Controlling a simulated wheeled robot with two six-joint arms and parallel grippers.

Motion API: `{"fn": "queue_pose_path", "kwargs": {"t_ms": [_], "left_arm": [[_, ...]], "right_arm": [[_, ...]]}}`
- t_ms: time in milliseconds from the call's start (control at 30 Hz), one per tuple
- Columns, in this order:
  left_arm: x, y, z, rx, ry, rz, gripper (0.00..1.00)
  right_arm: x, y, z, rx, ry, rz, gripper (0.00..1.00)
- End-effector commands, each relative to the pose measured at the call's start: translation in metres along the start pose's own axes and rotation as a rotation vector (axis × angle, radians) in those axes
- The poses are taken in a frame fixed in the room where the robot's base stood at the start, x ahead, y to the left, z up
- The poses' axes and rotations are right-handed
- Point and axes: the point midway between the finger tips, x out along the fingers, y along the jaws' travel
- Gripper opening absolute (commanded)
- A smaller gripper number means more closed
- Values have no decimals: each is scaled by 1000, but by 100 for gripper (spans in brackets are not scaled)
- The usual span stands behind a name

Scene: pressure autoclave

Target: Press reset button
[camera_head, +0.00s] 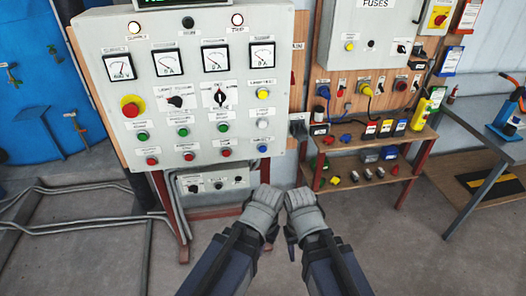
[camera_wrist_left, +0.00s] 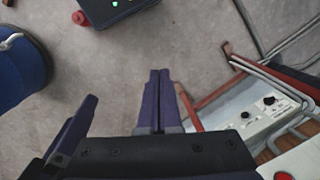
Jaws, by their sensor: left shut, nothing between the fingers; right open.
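The control panel (camera_head: 190,90) is a pale upright board with dials, knobs and rows of coloured buttons. Its small labels are too small to read, so I cannot tell which button is the reset. A blue button (camera_head: 262,148) is at its lower right, with a white button (camera_head: 262,124) above it. My left gripper (camera_head: 266,197) is in front of and below the panel's lower right corner, apart from the buttons. Its fingers (camera_wrist_left: 159,72) are together and empty in the left wrist view. My right gripper (camera_head: 299,199) is beside it, open and touching nothing visible.
A small box with knobs (camera_head: 213,183) sits below the panel on red legs and also shows in the left wrist view (camera_wrist_left: 262,112). A wooden shelf (camera_head: 355,146) with several small items stands to the right. Grey pipes (camera_head: 75,190) run along the floor at left.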

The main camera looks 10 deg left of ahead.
Motion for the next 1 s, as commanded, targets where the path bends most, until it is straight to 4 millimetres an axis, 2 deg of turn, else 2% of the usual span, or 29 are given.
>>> {"fn": "queue_pose_path", "kwargs": {"t_ms": [667, 767, 833, 967, 1000], "left_arm": [[3, 1, -4, 3, 12, 11, 0], [12, 6, -21, 12, 62, 60, 0], [21, 12, -43, 21, 131, 120, 0], [33, 21, -100, 28, 331, 264, 0], [33, 21, -120, 23, 404, 307, 0]], "right_arm": [[3, 0, 0, 0, 0, 0, 50], [13, -1, -1, 0, 0, 0, 50], [24, -2, -1, 0, 0, 0, 50], [50, -5, -3, 0, 0, 0, 50], [58, -6, -3, 0, 0, 0, 50]]}}
